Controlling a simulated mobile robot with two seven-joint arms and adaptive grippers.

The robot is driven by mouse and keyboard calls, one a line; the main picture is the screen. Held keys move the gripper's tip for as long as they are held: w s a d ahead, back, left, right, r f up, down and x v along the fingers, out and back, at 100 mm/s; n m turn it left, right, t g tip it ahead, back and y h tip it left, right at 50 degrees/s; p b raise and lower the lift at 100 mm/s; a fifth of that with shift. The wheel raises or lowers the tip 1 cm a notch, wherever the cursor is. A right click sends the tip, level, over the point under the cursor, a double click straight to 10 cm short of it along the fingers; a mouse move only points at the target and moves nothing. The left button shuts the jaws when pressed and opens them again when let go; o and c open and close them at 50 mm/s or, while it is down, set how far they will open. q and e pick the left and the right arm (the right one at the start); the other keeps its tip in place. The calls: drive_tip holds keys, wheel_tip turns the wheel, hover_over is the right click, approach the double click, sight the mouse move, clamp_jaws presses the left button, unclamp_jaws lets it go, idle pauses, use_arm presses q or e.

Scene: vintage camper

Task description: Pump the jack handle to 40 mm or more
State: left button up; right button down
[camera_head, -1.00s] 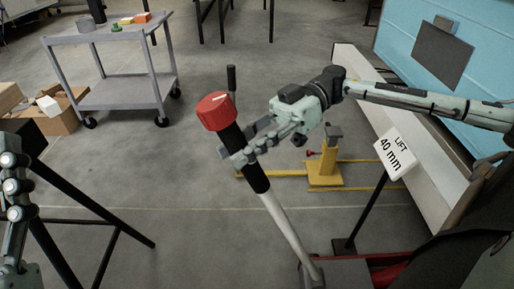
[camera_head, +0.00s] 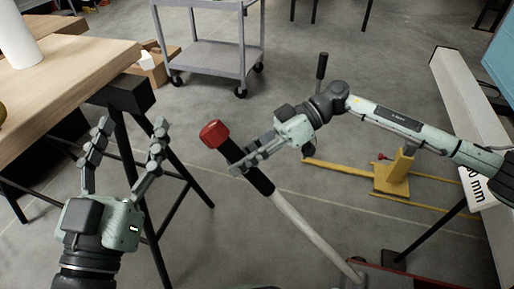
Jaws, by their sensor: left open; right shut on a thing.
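The jack handle (camera_head: 309,232) is a pale pole with a black grip and a red cap (camera_head: 214,134). It leans up and left from the red jack (camera_head: 408,276) on the floor at the bottom right. My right gripper (camera_head: 247,163) is shut on the black grip just below the red cap. My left gripper (camera_head: 131,135) is open and empty at the left, its fingers pointing up, apart from the handle. The white lift sign (camera_head: 478,188) is partly cut off at the right; only the end of its "mm" text shows.
A wooden-topped table (camera_head: 75,68) on black trestle legs stands at the left. A grey cart (camera_head: 212,55) is at the back. A yellow stand (camera_head: 393,177) with floor bars lies right of the handle. Bare floor lies between them.

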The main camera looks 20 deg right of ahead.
drive_tip(key=shift+w+a+f, duration=0.25)
drive_tip(key=shift+a+f, duration=0.05)
drive_tip(key=shift+f, duration=0.15)
use_arm(q)
drive_tip(key=shift+w+a+f+g+y, duration=0.2)
drive_tip(key=shift+f+g, duration=0.1)
drive_tip(key=shift+f, duration=0.3)
drive_tip(key=shift+w+a+f+g+y, duration=0.1)
drive_tip(key=shift+f+g+y, duration=0.15)
drive_tip(key=shift+f, duration=0.35)
use_arm(e)
drive_tip(key=shift+a+f, duration=0.1)
drive_tip(key=shift+w, duration=0.1)
drive_tip(key=c, duration=1.7)
unclamp_jaws()
drive_tip(key=o, duration=0.5)
drive_tip(key=shift+w+f, duration=0.1)
use_arm(q)
drive_tip(key=shift+w, duration=0.1)
use_arm(e)
drive_tip(key=v, duration=1.2)
